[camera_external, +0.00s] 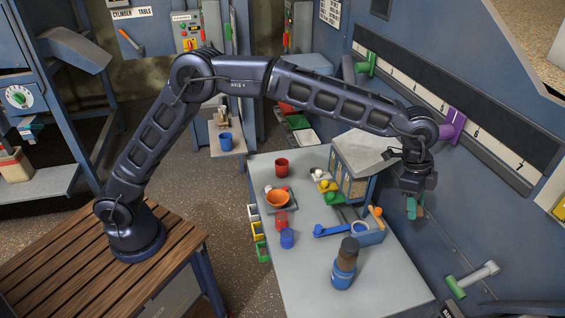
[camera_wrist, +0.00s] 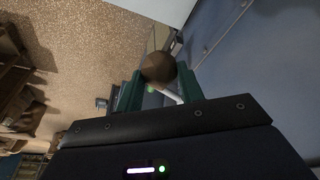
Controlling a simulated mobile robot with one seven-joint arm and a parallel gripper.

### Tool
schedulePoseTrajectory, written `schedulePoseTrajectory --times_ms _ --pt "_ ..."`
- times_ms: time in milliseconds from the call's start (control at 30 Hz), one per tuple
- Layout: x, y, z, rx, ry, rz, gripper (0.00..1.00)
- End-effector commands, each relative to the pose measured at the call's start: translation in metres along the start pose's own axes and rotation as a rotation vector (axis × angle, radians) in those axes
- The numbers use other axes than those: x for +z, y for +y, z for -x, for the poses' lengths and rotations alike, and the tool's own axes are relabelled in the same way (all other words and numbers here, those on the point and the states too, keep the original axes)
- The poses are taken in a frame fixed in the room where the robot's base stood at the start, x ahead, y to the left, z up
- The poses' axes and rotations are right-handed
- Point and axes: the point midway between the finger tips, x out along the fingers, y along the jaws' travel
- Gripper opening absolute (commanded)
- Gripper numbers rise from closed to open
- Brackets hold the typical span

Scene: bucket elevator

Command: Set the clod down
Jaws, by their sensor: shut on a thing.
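The clod (camera_wrist: 158,67) is a brown round lump in the wrist view, between the two green fingers of my gripper (camera_wrist: 160,88). The fingers are shut on it. In the external view my gripper (camera_external: 414,208) points down on the right, beside the blue wall and past the right edge of the grey table (camera_external: 310,285). It is in the air, apart from the table. The clod cannot be made out clearly there.
The front left of the table is clear. A green-handled lever (camera_external: 472,279) sticks out from the wall at lower right.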

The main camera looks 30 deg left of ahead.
Motion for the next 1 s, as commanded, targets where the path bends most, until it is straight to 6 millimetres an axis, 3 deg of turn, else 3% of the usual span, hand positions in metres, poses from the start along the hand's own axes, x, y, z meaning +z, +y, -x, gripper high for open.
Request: schedulePoseTrajectory --times_ms 167,367,700,1000 --pt "0.024 -0.036 0.006 -0.018 -0.001 0.059 0.03" --pt "0.067 -0.090 0.017 -0.045 -0.004 0.154 0.03" --pt "0.171 -0.194 0.046 -0.105 -0.006 0.362 0.03" --pt "0.276 -0.269 0.075 -0.157 -0.008 0.547 0.03"
